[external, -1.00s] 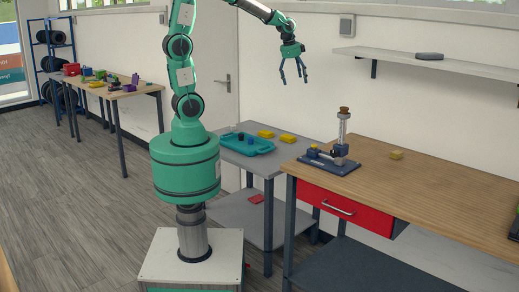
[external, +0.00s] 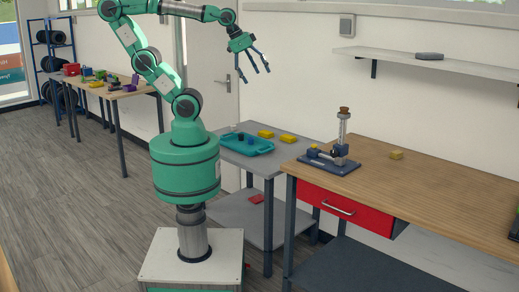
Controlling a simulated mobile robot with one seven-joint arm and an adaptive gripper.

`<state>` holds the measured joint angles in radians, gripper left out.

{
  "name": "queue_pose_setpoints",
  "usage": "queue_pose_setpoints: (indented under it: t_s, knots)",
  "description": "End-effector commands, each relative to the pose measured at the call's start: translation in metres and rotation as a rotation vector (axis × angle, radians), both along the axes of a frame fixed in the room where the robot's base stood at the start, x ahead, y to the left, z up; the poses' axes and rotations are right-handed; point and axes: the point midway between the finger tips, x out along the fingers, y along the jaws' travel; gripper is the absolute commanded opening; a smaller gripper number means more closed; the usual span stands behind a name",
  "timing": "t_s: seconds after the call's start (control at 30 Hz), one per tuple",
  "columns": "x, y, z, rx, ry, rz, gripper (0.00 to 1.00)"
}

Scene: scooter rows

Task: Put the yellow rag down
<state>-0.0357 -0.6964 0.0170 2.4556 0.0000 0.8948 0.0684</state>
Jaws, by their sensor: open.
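My gripper (external: 255,76) is open and empty, raised in the air above the grey side table, with its fingers pointing down and to the right.
The teal tray (external: 232,150) holds small dark items on the grey table (external: 262,162). A press-like stand (external: 342,140) and a small yellow block (external: 396,155) are on the wooden workbench (external: 440,185). A wall shelf (external: 435,65) hangs above the workbench.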

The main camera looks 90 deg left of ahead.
Motion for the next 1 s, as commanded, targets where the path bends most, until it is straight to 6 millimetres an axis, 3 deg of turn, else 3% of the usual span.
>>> queue_pose_setpoints:
  t_s: [0.23,1.0]
  knots:
    - [-0.021,-0.011,-0.004,-0.031,-0.021,0.023,0.89]
    - [-0.021,-0.011,-0.004,-0.032,-0.021,0.025,0.89]
